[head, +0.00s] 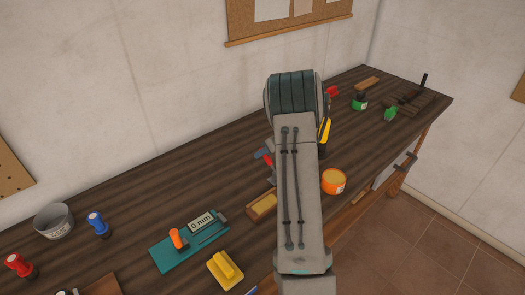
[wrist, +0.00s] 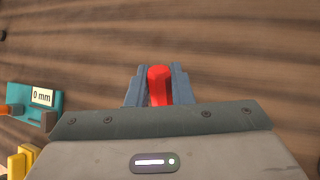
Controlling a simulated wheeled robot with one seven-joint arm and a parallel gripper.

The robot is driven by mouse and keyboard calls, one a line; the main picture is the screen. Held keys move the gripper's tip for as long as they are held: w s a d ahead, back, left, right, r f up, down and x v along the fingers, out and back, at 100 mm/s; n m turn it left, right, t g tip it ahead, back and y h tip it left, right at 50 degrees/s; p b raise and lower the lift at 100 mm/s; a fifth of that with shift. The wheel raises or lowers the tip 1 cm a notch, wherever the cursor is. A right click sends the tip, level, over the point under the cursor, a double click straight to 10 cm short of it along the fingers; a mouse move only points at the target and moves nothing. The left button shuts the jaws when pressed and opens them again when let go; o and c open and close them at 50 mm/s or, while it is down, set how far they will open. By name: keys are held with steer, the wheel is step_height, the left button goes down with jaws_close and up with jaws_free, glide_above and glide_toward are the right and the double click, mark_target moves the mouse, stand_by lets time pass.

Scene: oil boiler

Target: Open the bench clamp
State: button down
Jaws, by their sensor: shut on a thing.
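My gripper (wrist: 159,72) is shut on a red piece (wrist: 159,86), which shows between its two blue-grey fingers in the wrist view. In the head view my arm hides most of the gripper; a bit of the red piece (head: 267,163) shows at the arm's left side, above the bench. A teal device with an orange knob and a "0 mm" plate (head: 202,222) lies on the bench, lower left of the gripper. It also shows at the left of the wrist view (wrist: 43,97). I cannot tell for sure which thing is the bench clamp.
A yellow block (head: 226,268) and a wooden-backed brush or block (head: 261,207) lie nearby. An orange tin (head: 334,181) stands right of my arm. A grey bucket (head: 54,221) and a blue-handled tool (head: 98,223) stand at the left. The bench's back left is clear.

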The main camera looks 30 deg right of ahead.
steer(key=c, duration=1.3)
jaws_free()
steer(key=b+v, duration=0.2)
steer(key=v, duration=1.1)
steer(key=shift+s+d+r+b, duration=0.25)
steer(key=shift+b, duration=0.15)
steer(key=shift+a, duration=0.1)
